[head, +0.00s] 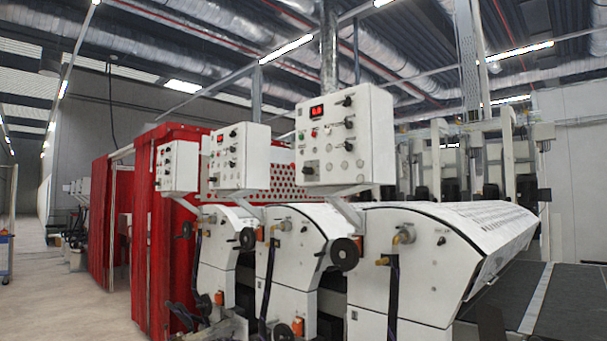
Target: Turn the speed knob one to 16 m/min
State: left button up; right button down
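Three white control boxes stand on arms above the machine: a large near one (371,140), a middle one (255,160) and a smaller far one (186,168). The near box has a small red lit display (316,111), too small to read surely, and several black knobs, among them an upper right knob (347,101) and a larger lower left knob (308,170). The middle and far boxes carry similar knobs. I cannot tell which one is speed knob one, and no scale marks can be read. Neither of my grippers is in view.
White coater units (405,270) with black handwheels (345,254) stand below the boxes. Red curtains (165,255) hang behind at the left. A dark conveyor bed (566,300) lies at the right. Free floor (40,300) shows at the far left.

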aim_at(309, 171)
jog(key=i+j, duration=0.25)
jog(key=i, duration=0.15)
jog(key=i+j+z, duration=0.1)
jog(key=i, duration=0.3)
jog(key=j, duration=0.1)
